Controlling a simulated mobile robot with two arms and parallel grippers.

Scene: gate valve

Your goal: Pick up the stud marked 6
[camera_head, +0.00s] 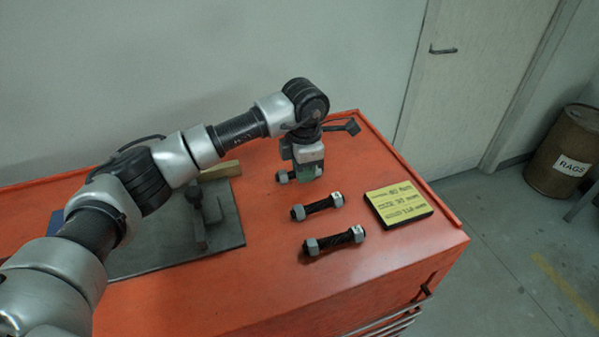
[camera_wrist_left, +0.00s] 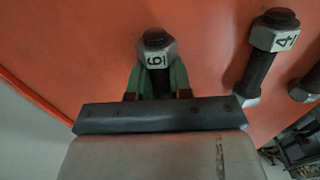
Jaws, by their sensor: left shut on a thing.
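The stud marked 6 (camera_wrist_left: 156,60) lies between the fingers of my left gripper (camera_wrist_left: 157,85) in the left wrist view. In the head view my left gripper (camera_head: 308,172) points down over the red cabinet top, shut on this stud (camera_head: 282,177), whose nut end shows to the left of the fingers. I cannot tell whether the stud touches the surface. The stud's middle is hidden by the gripper. My right gripper is not in view.
Two more studs lie nearer on the red cabinet (camera_head: 270,220): a middle one (camera_head: 318,207) and a front one (camera_head: 334,241). The stud marked 4 (camera_wrist_left: 262,60) shows in the wrist view. A yellow sign block (camera_head: 398,203) lies right; a dark mat (camera_head: 150,258) with tools lies left.

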